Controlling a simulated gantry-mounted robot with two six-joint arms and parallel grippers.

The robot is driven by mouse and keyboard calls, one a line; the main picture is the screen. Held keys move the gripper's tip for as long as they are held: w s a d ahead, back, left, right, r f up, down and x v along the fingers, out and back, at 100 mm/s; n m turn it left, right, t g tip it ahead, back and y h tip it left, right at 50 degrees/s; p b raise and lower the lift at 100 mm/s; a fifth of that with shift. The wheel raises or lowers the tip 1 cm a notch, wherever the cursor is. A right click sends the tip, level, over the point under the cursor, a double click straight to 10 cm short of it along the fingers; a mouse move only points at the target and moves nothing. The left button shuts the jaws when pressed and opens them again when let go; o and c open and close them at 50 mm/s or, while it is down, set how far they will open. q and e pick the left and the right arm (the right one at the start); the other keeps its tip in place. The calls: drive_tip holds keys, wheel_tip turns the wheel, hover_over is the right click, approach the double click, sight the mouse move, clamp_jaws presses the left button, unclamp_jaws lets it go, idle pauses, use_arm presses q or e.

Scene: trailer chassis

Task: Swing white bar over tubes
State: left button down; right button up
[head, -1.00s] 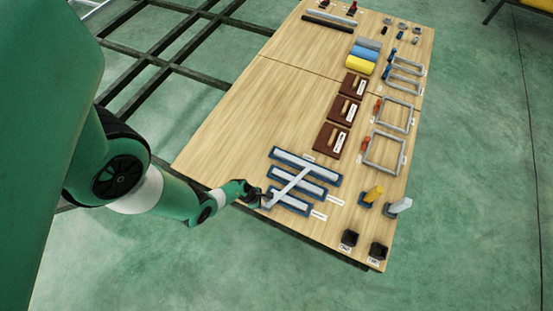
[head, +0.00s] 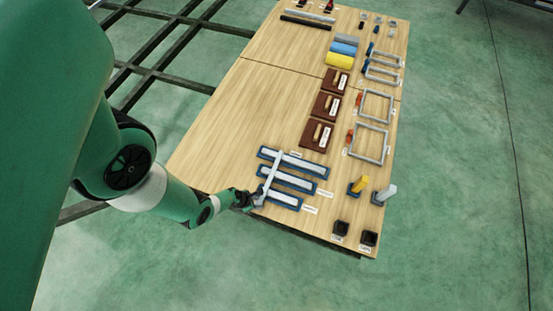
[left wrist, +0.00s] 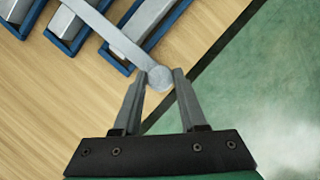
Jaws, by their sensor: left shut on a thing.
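The white bar (head: 271,175) lies slantwise across three pale tubes in blue trays: the far tube (head: 306,164), the middle tube (head: 296,183) and the near tube (head: 285,199). Its far end reaches the far tube. My left gripper (head: 254,201) is shut on the bar's near end, at the table's left front edge. In the left wrist view the fingertips (left wrist: 160,78) close on the rounded end of the bar (left wrist: 108,32), which runs up-left over the trays. I cannot tell whether the bar touches the tubes. My right gripper is not in view.
On the wooden table (head: 225,130), brown blocks (head: 317,135) and grey frames (head: 370,143) stand beyond the trays. A yellow piece (head: 359,187), a grey piece (head: 384,194) and black cups (head: 341,229) are to the right. The table's left half is clear.

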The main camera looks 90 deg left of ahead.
use_arm(q)
drive_tip(key=shift+f, duration=0.1)
drive_tip(key=shift+c, duration=2.2)
unclamp_jaws()
drive_tip(key=p+v, duration=0.9)
drive_tip(key=v, duration=0.2)
drive_tip(key=shift+r, duration=0.35)
drive_tip(key=shift+s, duration=0.15)
